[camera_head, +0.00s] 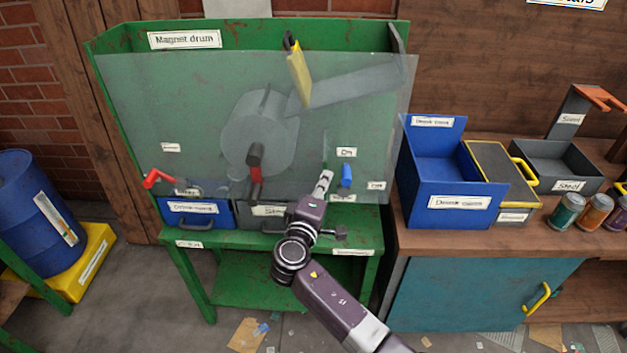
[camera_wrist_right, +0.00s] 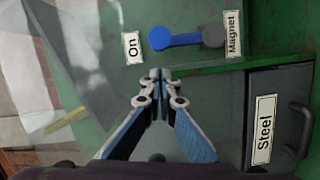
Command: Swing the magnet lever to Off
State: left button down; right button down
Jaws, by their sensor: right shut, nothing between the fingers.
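The magnet lever has a blue handle (camera_head: 346,176) on the front of the magnet drum machine, and it stands upright, pointing at the "On" label (camera_head: 346,152). In the right wrist view the blue handle (camera_wrist_right: 178,40) runs from its grey pivot by the "Magnet" label (camera_wrist_right: 233,33) towards the "On" label (camera_wrist_right: 132,47). A small label to the lever's right (camera_head: 376,185) is too small to read. My right gripper (camera_head: 326,176) is shut and empty, just left of the lever in the head view, apart from it in the wrist view (camera_wrist_right: 160,75). My left gripper is out of view.
A clear panel (camera_head: 215,100) covers the drum (camera_head: 258,135). Below is a grey "Steel" drawer (camera_wrist_right: 265,130). A blue bin (camera_head: 450,175) stands close on the right.

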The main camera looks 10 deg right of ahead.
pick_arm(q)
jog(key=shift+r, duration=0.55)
pick_arm(e)
jog(key=shift+s+d+f, duration=0.1)
jog(key=shift+s+d, duration=0.1)
jog(key=shift+d, duration=0.3)
jog(key=shift+s+d, duration=0.15)
jog(key=shift+d, duration=0.3)
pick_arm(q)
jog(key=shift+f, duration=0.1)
pick_arm(e)
jog(key=shift+d, duration=0.1)
